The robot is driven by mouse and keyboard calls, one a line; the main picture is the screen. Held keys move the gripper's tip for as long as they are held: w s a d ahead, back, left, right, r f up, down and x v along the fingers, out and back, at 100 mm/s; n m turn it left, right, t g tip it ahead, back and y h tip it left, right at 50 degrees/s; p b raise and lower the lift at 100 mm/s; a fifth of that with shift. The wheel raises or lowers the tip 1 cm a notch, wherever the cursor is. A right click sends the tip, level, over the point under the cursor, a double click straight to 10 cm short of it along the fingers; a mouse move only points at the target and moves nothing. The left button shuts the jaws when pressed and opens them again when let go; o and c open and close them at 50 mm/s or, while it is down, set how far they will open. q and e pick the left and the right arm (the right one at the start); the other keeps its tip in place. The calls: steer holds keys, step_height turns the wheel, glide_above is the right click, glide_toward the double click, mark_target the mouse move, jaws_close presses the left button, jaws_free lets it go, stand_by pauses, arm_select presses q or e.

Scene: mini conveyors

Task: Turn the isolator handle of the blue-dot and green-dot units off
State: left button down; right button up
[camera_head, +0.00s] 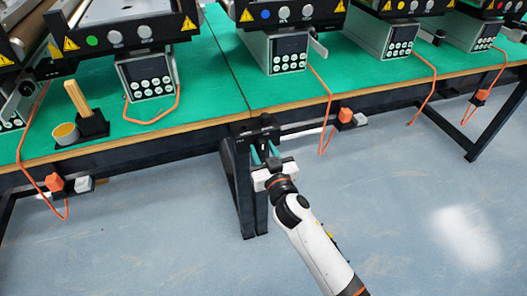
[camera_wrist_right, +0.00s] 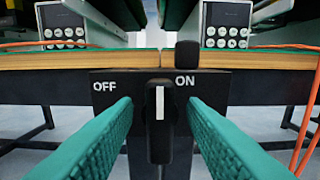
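The green-dot unit (camera_head: 130,38) is at the upper left of the head view, and the blue-dot unit (camera_head: 295,12) at the top middle. In the right wrist view, a black isolator handle (camera_wrist_right: 159,120) with a white stripe stands upright on a dark plate (camera_wrist_right: 108,102). OFF is printed to its left, ON to its right. My right gripper (camera_head: 263,152) is at a table leg below the tabletop edge, between the two units. Its teal fingers are open, one each side of the handle with visible gaps. Which unit this handle serves is unclear. My left gripper is out of view.
A black knob (camera_wrist_right: 187,54) stands above the plate near ON. Orange cables (camera_head: 327,110) hang over the front edge of the green tabletop (camera_head: 215,92). A wooden block in a black stand (camera_head: 92,124) and a small round tin (camera_head: 66,134) are at left. Floor in front is clear.

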steer(key=shift+w, duration=0.1)
jaws_close()
